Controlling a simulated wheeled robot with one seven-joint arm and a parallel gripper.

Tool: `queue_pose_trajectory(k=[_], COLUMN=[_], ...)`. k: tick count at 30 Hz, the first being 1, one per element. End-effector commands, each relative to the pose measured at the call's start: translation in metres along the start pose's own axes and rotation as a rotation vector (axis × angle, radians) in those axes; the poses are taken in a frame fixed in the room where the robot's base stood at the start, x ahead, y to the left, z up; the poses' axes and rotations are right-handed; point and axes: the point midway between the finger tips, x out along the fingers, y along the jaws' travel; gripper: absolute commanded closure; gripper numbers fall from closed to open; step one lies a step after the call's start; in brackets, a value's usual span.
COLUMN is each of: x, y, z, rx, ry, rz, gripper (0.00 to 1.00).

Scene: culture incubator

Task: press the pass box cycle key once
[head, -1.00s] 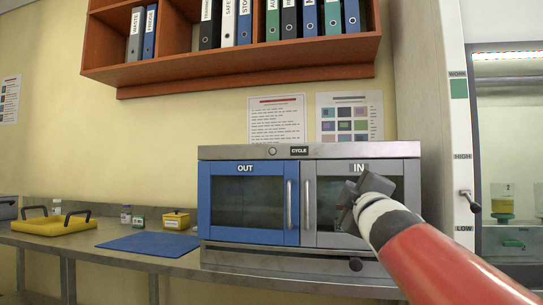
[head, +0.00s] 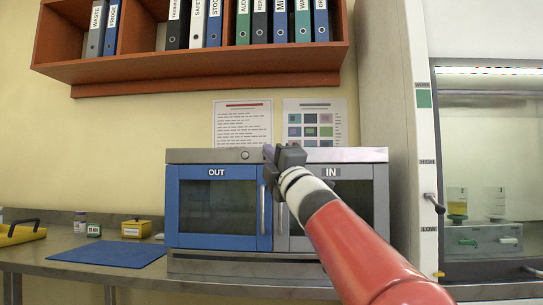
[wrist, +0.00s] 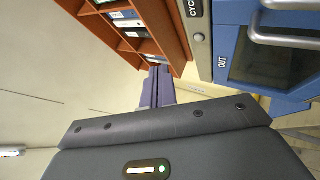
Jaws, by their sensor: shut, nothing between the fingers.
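The pass box (head: 378,156) stands on the bench with its blue OUT door (head: 218,208) and grey IN door (head: 352,200) both shut. The round cycle key (head: 245,155) is on the top strip above the OUT door. It also shows in the wrist view (wrist: 199,37), beside the black CYCLE label (wrist: 193,9). My gripper (head: 268,153) is shut and empty, level with the top strip and just right of the key in the head view. It hides the CYCLE label there. Its fingertips (wrist: 158,87) show apart from the key in the wrist view.
A shelf of binders (head: 190,68) hangs above. A blue mat (head: 110,253), a yellow box (head: 136,229) and small bottles stand left on the bench. A cabinet with a sash handle (head: 434,203) is at the right. The wall left of the box is clear.

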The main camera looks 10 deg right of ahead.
Motion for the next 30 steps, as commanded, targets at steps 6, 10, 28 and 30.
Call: queue_pose_trajectory(k=[6, 10, 28, 30], x=[0.02, 0.034, 0.058, 0.058], y=[-0.011, -0.021, -0.042, -0.042], z=[0.014, 0.024, 0.043, 0.043], rx=[0.001, 0.001, 0.0, 0.0], ry=[-0.001, -0.002, -0.001, -0.001], rz=[-0.003, -0.004, 0.0, 0.0], gripper=[1.0, 1.0, 1.0, 1.0])
